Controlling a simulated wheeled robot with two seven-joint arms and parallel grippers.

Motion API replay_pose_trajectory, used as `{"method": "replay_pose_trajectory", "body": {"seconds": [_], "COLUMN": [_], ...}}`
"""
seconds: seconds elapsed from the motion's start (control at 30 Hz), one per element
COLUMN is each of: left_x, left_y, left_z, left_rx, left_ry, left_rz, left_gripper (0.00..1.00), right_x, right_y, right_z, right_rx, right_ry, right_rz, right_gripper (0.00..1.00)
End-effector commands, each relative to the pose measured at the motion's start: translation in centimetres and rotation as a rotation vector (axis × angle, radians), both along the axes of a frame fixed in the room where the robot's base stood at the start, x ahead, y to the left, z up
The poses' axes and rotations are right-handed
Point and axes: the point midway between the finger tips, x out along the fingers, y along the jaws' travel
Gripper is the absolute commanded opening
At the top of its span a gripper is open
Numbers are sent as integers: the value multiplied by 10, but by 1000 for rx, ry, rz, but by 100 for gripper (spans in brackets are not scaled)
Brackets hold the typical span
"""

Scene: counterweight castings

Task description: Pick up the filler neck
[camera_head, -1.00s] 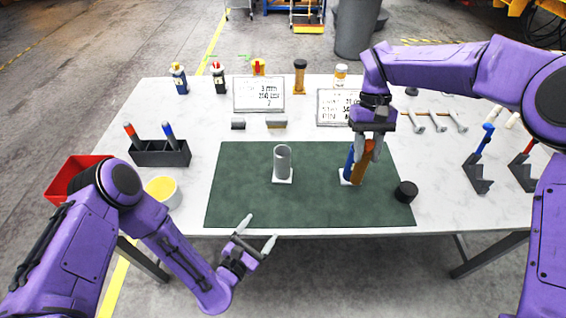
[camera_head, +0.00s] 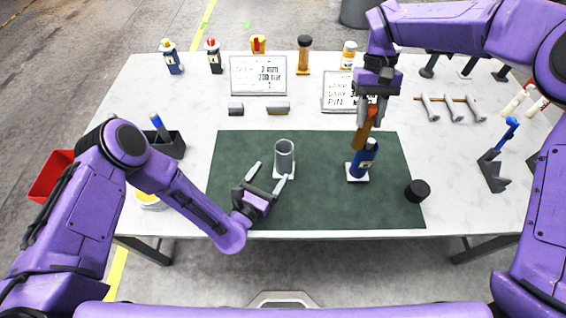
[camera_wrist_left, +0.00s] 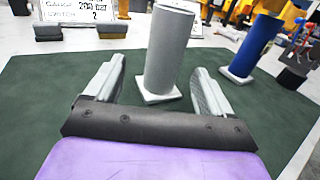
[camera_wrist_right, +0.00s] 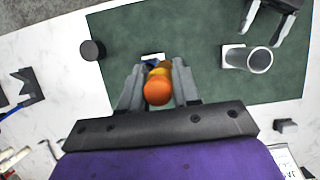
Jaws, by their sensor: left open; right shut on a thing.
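The filler neck, which I take to be the grey upright tube with a square white base (camera_head: 284,158), stands on the green mat (camera_head: 320,205). It also shows in the left wrist view (camera_wrist_left: 167,55). My left gripper (camera_head: 270,172) is open, its fingers pointing at the tube's base from the near side. In the left wrist view the tube stands beyond and between the fingertips, seemingly not gripped. My right gripper (camera_head: 373,100) is shut on an orange-brown tool (camera_head: 362,137) with a rounded orange end (camera_wrist_right: 157,91), held above the mat near the blue bottle.
A black round cap (camera_head: 417,190) sits at the mat's right edge. The mat's front middle is clear.

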Motion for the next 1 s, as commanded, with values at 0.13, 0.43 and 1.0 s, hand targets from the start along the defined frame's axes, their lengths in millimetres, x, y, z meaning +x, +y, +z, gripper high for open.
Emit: {"method": "replay_pose_trajectory", "body": {"seconds": [0.13,0.43,1.0], "left_x": [20,58,67], "left_y": [-11,-37,-41], "left_z": [0,-1,1], "left_rx": [1,2,0], "left_ry": [-3,-3,-2], "left_rz": [-1,3,4], "left_gripper": [83,83,12], "right_x": [0,1,1], "right_y": [0,1,2], "right_z": [-3,-6,-6], "right_rx": [0,0,0], "right_ry": [0,-1,-1], "right_rz": [0,2,3], "right_gripper": [0,0,0]}}
